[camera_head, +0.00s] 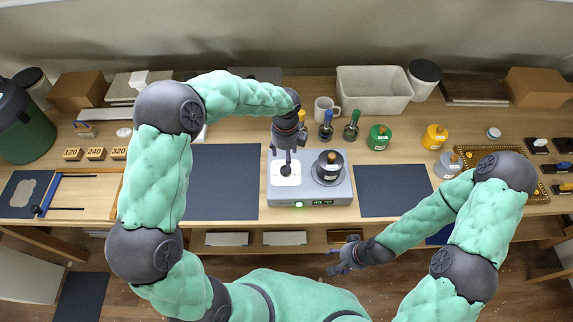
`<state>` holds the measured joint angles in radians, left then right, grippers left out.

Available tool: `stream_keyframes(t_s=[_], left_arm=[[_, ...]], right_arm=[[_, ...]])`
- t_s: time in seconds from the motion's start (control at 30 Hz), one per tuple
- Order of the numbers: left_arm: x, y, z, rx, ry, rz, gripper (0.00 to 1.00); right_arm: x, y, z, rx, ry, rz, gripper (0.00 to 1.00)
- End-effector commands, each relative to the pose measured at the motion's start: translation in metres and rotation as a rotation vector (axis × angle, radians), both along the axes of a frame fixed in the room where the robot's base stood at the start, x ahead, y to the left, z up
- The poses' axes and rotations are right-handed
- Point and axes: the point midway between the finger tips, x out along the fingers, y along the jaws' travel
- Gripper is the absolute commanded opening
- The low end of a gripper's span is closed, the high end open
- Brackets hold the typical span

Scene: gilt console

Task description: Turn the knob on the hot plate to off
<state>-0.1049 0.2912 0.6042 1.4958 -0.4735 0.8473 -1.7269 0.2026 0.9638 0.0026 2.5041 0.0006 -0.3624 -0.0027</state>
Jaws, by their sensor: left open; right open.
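The grey hot plate (346,192) stands at the middle of the table's front. Its front face has a green-lit display (322,203) and a small round green-lit spot (299,204), too small to tell whether it is the knob. A black lidded jar (331,160) sits on the right of its top. My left gripper (286,168) points down over the white square area on the left of the top, open with nothing seen between its fingers. I cannot tell whether it touches. My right gripper (336,262) is open and empty, out in front of the table's front edge.
Dark mats (222,182) lie on both sides of the hot plate, the right one (392,190) clear. Behind stand a white mug (325,107), blue and green-handled tools, a green jar (379,137) and a white bin (373,88). A yellow jar (435,137) stands further right.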

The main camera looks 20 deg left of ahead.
Motion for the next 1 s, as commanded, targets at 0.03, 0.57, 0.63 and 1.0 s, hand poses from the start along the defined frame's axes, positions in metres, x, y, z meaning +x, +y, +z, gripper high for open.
stream_keyframes(t_s=[0.03, 0.57, 0.63, 1.0], left_arm=[[0.000, 0.000, -0.011, -0.001, 0.003, 0.001, 0.61], [0.000, 0.000, -0.081, -0.001, 0.001, 0.003, 0.61], [0.000, 0.000, -0.083, -0.001, 0.000, 0.002, 0.61], [0.000, 0.000, -0.083, -0.001, 0.000, 0.002, 0.33]], right_arm=[[0.000, 0.000, -0.002, 0.000, 0.000, 0.000, 0.61], [0.000, 0.000, -0.011, 0.000, -0.001, 0.000, 0.61], [0.001, 0.000, -0.011, 0.000, -0.001, 0.000, 0.61], [0.001, 0.000, -0.010, 0.000, -0.001, 0.000, 0.61]])
